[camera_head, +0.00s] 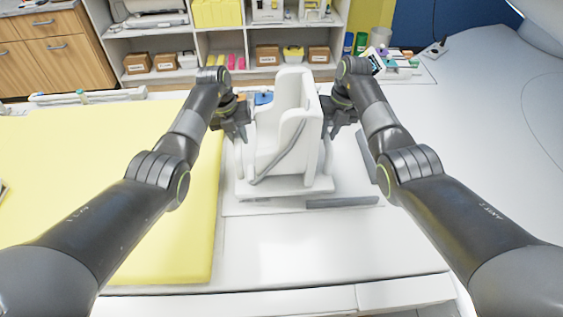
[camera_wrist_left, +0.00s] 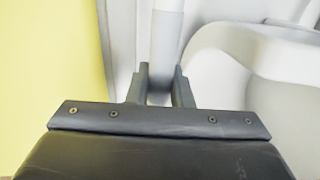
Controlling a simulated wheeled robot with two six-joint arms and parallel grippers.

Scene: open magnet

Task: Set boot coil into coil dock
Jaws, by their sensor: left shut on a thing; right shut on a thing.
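The white boot coil (camera_head: 290,135) stands upright between my two grippers, its tall back at the far side. Below it is the coil dock (camera_head: 265,209), a flat pale plate with a grey rail (camera_head: 345,202) at the front. Whether the coil's base touches the plate I cannot tell. My left gripper (camera_head: 240,130) is shut on the coil's left side; the left wrist view shows its fingers (camera_wrist_left: 160,85) around a white bar (camera_wrist_left: 166,38) beside the curved shell (camera_wrist_left: 222,65). My right gripper (camera_head: 335,120) is shut on the coil's right side, its grip partly hidden.
A yellow pad (camera_head: 110,200) covers the table's left part. The white table (camera_head: 330,255) is clear in front of the dock. Shelves (camera_head: 220,45) with boxes stand behind. Small bottles and a tray (camera_head: 405,68) sit at the back right.

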